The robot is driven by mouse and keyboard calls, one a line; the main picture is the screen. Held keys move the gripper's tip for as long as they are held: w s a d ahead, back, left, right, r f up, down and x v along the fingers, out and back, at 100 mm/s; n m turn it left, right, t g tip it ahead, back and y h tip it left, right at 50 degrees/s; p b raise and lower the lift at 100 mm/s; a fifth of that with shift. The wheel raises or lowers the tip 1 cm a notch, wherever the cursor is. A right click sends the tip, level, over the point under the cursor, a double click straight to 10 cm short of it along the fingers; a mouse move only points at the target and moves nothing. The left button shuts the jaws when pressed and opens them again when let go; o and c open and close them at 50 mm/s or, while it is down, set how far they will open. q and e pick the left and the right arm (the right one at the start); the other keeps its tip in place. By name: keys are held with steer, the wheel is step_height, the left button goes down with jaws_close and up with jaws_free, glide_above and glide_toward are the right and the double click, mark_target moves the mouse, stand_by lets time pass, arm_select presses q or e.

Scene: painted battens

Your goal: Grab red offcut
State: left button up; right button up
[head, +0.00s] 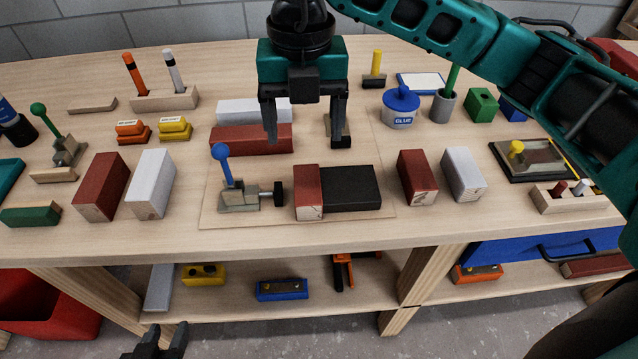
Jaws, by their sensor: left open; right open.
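Several red wooden pieces are in the head view, and I cannot tell which one is the offcut. A short red piece (308,192) sits against a black block (350,187) on the pale board. A red block (102,186) stands at left, another red block (417,177) at right, and a long red batten (250,140) lies behind. My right gripper (305,138) is open and empty, pointing down, with its left finger in front of the long batten. My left gripper (168,340) is open at the bottom edge, low in front of the bench.
A blue-handled clamp (238,197) with a black knob stands left of the short red piece. White blocks (151,183) (463,174) stand beside the red blocks. A glue pot (401,107) is behind. The bench's front strip is mostly clear; a shelf (340,298) lies below.

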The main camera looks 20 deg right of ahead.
mark_target(308, 190)
step_height(308, 190, down, 13)
steer(key=shift+r, duration=0.1)
stand_by(0.5)
steer(key=c, duration=1.2)
steer(key=shift+r, duration=0.1)
